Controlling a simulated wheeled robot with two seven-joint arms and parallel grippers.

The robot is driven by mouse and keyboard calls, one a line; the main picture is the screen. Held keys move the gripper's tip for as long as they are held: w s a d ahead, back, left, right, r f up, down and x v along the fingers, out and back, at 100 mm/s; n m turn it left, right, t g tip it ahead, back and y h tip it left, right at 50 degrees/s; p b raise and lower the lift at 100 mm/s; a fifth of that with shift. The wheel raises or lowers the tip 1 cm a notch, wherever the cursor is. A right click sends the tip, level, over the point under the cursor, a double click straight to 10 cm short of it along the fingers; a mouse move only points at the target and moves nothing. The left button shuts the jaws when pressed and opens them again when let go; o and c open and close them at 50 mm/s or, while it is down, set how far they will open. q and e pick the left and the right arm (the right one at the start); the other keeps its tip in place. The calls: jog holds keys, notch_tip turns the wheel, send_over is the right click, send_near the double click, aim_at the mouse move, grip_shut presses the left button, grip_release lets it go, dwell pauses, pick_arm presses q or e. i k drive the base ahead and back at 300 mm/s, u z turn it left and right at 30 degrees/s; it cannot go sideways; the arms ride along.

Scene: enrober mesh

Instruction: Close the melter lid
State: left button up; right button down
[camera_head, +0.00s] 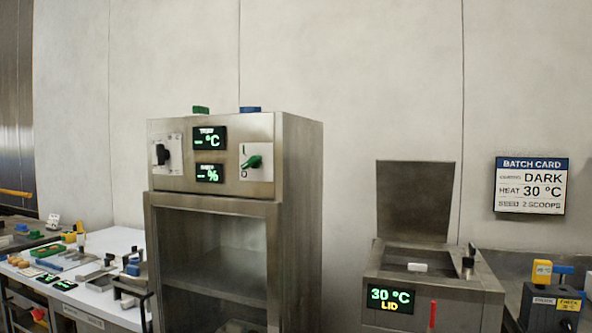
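The melter (456,283) is a steel box at the lower right. Its lid (416,202) stands upright at the back edge, so the melter is open. A small white item (417,267) shows in the opening. The melter display (391,299) reads 30 °C with LID in yellow below. A black knob (468,261) stands on the right of the top, and a red handle or strip (432,314) is on the front. Neither of my grippers is in view.
A tall steel cabinet (299,190) with a dark open-looking front stands left of the melter. A white table (118,242) with several small items is at the far left. A dark container (543,304) with yellow and blue parts is at the right. A batch card (531,185) hangs on the wall.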

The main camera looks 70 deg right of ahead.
aim_at(413, 198)
jog(key=z, duration=2)
